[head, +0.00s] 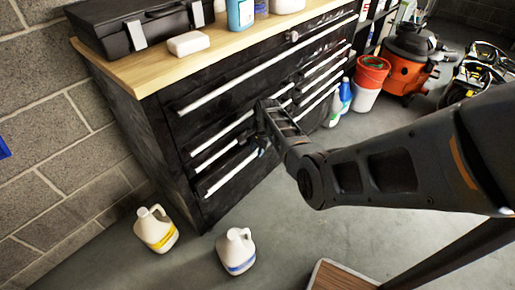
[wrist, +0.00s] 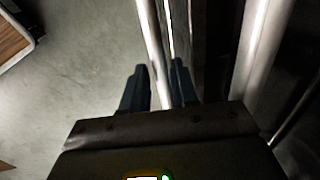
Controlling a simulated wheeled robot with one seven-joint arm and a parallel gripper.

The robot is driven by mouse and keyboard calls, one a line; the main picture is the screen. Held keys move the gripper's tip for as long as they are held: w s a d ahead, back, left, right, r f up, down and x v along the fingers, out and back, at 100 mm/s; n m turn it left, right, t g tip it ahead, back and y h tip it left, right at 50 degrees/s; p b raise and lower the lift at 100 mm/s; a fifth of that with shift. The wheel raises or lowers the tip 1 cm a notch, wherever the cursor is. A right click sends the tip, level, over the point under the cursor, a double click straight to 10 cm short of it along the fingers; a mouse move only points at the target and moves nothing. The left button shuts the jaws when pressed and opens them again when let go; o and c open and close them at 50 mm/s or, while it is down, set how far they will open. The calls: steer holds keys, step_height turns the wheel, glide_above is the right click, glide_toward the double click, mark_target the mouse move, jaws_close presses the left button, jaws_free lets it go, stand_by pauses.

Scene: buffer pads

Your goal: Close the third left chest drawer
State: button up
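The black chest (head: 165,140) stands against the block wall under a wooden top. Its left side has a long upper handle and shorter silver handles below it, including an upper short handle (head: 221,134) and a lowest visible handle (head: 231,172). My gripper (head: 262,148) is at the chest front, by the right ends of these left handles, and hides part of them. In the wrist view, my gripper's two dark fingers (wrist: 159,85) stand apart on either side of a silver handle bar (wrist: 152,45). Whether they press on it is unclear. How far any drawer stands out is hard to tell.
A white-and-yellow jug (head: 156,230) and a white-and-blue jug (head: 236,252) stand on the floor before the chest. A red bucket (head: 371,72) and an orange vacuum (head: 405,70) stand to the right. A wood-topped object (head: 340,276) is at the bottom.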

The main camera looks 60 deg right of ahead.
step_height(320, 180, up, 8)
steer(key=s+p, duration=0.1)
steer(key=p, duration=0.1)
steer(key=shift+s+a+f, duration=0.15)
steer(key=shift+s+a, duration=0.05)
steer(key=shift+s, duration=0.05)
